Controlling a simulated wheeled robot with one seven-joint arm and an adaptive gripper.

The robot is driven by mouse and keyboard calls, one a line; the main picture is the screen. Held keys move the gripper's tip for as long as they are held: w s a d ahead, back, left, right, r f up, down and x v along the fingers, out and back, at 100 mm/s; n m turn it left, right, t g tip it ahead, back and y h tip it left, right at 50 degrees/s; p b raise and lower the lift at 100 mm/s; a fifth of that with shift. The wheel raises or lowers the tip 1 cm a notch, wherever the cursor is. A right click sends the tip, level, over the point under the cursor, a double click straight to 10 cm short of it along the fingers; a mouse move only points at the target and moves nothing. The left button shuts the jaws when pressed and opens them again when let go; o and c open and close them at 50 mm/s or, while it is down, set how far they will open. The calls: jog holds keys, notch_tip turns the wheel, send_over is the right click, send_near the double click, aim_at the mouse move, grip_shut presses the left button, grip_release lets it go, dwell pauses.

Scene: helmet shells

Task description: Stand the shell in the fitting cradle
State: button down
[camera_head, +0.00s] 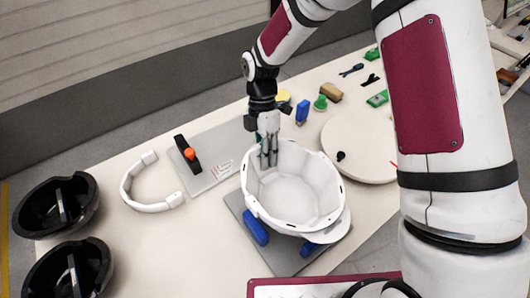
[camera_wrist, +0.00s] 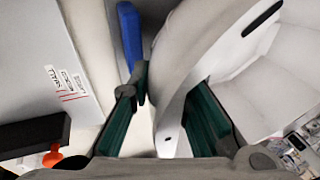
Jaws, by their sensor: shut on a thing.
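The white shell (camera_head: 297,190) is open side up, with its hollow inside showing in the head view. It is over the fitting cradle, a grey plate (camera_head: 283,262) with blue supports (camera_head: 254,228). I cannot tell whether it rests fully on them. My gripper (camera_head: 268,158) comes down at the shell's far left rim and is shut on it. In the wrist view my gripper (camera_wrist: 168,112) has one green finger on each side of the shell wall (camera_wrist: 190,65). A blue support (camera_wrist: 130,35) shows just outside the wall. The shell hides much of the cradle.
A grey plate with a black and orange clamp (camera_head: 188,153) and a white C-shaped band (camera_head: 152,203) lie to the left. Two black bowls (camera_head: 53,203) are at far left. A white disc (camera_head: 360,145) stands at right. Small tools, including a blue one (camera_head: 302,112), lie behind.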

jog(key=shift+f+b, duration=0.4)
jog(key=shift+f, duration=0.55)
dwell(0.5)
jog(key=c, duration=1.4)
grip_release()
jog(key=v, duration=1.2)
